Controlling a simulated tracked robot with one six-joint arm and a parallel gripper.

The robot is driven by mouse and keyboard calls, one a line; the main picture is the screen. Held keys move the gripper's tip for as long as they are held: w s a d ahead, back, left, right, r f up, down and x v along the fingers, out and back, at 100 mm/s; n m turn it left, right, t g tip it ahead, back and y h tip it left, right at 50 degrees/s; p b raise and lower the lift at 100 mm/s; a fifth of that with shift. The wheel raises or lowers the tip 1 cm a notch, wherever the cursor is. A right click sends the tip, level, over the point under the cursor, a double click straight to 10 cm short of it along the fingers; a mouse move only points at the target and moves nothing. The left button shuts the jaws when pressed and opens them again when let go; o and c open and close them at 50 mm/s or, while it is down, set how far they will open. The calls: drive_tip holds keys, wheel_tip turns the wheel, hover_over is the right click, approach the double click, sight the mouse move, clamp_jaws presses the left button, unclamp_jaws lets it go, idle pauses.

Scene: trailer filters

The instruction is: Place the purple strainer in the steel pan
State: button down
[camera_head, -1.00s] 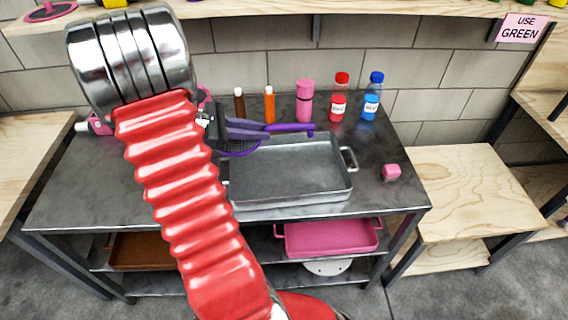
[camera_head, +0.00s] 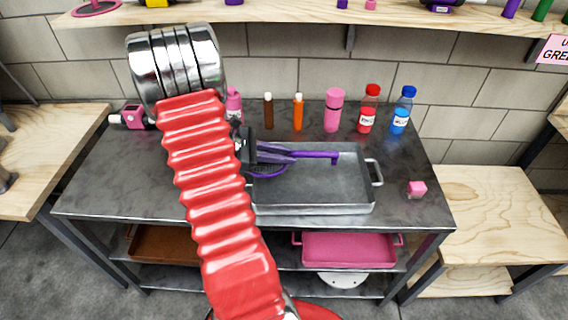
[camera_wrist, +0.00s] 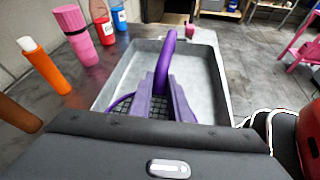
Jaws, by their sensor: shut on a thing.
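The purple strainer (camera_head: 268,171) has a curved purple handle and a dark mesh bowl. My gripper (camera_head: 290,153) is shut on it near the handle. In the wrist view my gripper's purple-looking fingers (camera_wrist: 168,98) close around the strainer's handle (camera_wrist: 165,58). The mesh (camera_wrist: 137,105) shows below and left of them. The steel pan (camera_head: 330,208) is a shallow grey rectangular tray with end handles on the metal table.
Brown (camera_head: 268,111), orange (camera_head: 298,112) and pink (camera_head: 334,110) bottles stand behind the pan, with red-capped (camera_head: 368,108) and blue-capped (camera_head: 402,110) ones. A pink tray (camera_head: 350,250) sits on the shelf below.

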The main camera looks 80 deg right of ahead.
drive_tip(key=shift+f, duration=1.3)
drive_tip(key=shift+f, duration=0.35)
drive_tip(key=c, duration=1.7)
unclamp_jaws()
drive_tip(key=shift+o, duration=0.2)
drive_tip(key=shift+r, duration=0.4)
drive_tip(key=v, duration=1.1)
drive_tip(key=shift+w, duration=0.2)
drive_tip(key=shift+w+a+r, duration=0.15)
drive_tip(key=shift+w+a, duration=0.05)
